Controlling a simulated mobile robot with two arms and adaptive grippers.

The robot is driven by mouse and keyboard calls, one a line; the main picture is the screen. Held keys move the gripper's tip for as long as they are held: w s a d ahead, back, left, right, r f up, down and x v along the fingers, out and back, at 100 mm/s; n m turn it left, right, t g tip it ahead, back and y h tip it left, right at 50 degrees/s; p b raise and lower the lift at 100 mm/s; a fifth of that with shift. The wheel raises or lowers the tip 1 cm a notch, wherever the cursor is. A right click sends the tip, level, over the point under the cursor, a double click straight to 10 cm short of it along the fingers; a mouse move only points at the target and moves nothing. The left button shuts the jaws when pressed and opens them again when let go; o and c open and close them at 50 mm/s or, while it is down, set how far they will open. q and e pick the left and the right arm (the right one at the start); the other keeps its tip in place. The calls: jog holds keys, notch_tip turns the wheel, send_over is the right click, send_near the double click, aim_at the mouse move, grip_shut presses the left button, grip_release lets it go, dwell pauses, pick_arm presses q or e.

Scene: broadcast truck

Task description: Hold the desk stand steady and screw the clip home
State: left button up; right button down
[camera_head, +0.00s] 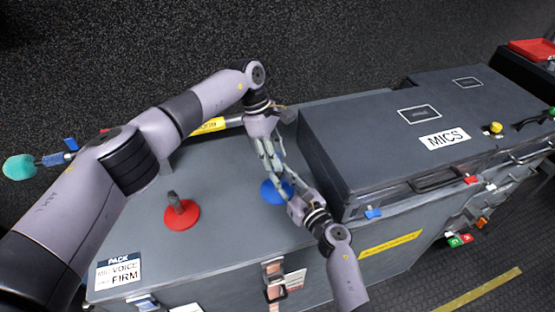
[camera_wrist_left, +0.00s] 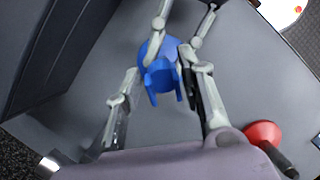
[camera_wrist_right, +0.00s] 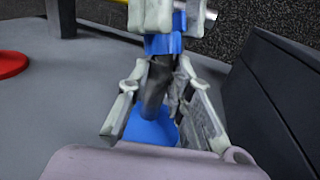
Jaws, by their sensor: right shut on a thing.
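The desk stand has a round blue base (camera_head: 270,192) on the grey case top. Its dark post (camera_wrist_right: 154,88) rises from the base in the right wrist view. The blue clip (camera_wrist_right: 160,44) is at the top of the post; its two prongs show in the left wrist view (camera_wrist_left: 166,84). My right gripper (camera_wrist_right: 158,85) is shut on the post, low above the base. My left gripper (camera_wrist_left: 158,66) is above, its fingers apart on either side of the clip. How far the clip is seated on the post is hidden.
A red base with a dark post (camera_head: 182,214) stands to the left on the same case. A large grey MICS case (camera_head: 345,150) rises close on the right. A teal foam-headed microphone (camera_head: 20,167) lies at far left.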

pick_arm(q)
jog(key=shift+v, duration=1)
jog(key=shift+c, duration=0.2)
jog(key=c, duration=0.5)
jog(key=shift+f, duration=0.1)
jog(key=shift+s+f, duration=0.1)
jog(key=shift+f, duration=0.05)
